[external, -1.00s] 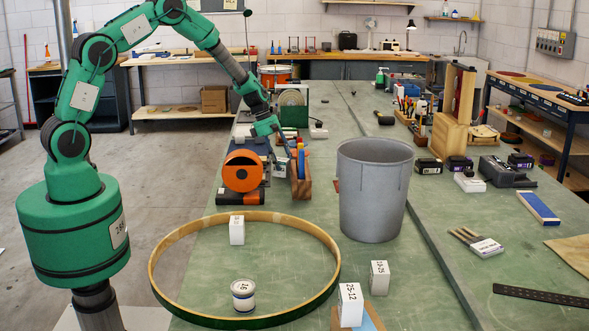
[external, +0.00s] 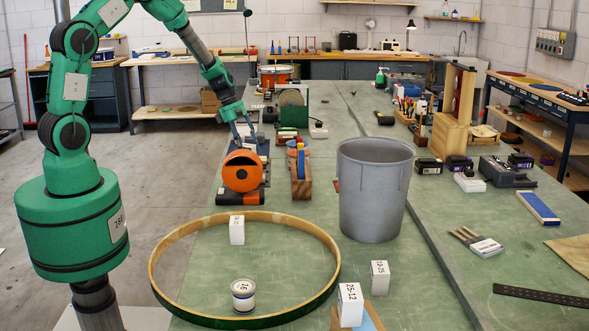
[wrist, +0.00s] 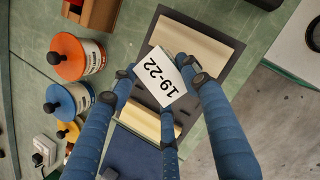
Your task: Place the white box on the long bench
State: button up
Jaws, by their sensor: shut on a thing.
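My gripper (wrist: 160,85) is shut on a white box (wrist: 159,76) marked 19-22 in the wrist view; blue fingers close around its sides. Under it lies a dark tray or board with cream strips (wrist: 195,40); I cannot tell whether the box touches it. Other white boxes stand on the bench: one inside the hoop (external: 237,231), two at the front (external: 380,277) (external: 350,305).
A large wooden hoop (external: 160,283) with a small tin (external: 243,295) lies at the front. The orange roll (external: 243,171), a wooden block holder (external: 301,182) and a grey bin (external: 375,195) stand near my gripper.

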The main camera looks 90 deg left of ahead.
jog(key=s, duration=0.6)
jog(key=shift+s, duration=0.15)
dwell(0.7)
jog(key=w+d+r+m+g+h+p, duration=0.1)
jog(key=w+d+r+m+g+p, duration=0.2)
jog(key=w+d+r+m, duration=0.55)
jog(key=w+d+r+m+g+h+p, duration=0.1)
jog(key=w+d+r+m+g+p, duration=0.2)
jog(key=w+d+r+m, duration=0.6)
jog(key=w+d+f+m+g+y+b, duration=0.1)
jog(key=d+f+m, duration=0.3)
jog(key=d, duration=0.7)
jog(key=w+d+f+m+y+b, duration=0.1)
jog(key=w+d+f+m+b, duration=0.1)
jog(key=d+f+m+b, duration=0.2)
jog(key=w+d+f+m+g+y+b, duration=0.1)
jog(key=d+f+m, duration=0.4)
jog(key=d, duration=1.4)
jog(key=shift+w+f+m+g+y+b, duration=0.35)
jog(key=shift+w+f+b, duration=0.5)
jog(key=shift+f, duration=1.45)
jog(key=shift+a+r, duration=0.1)
jog(key=shift+r, duration=0.05)
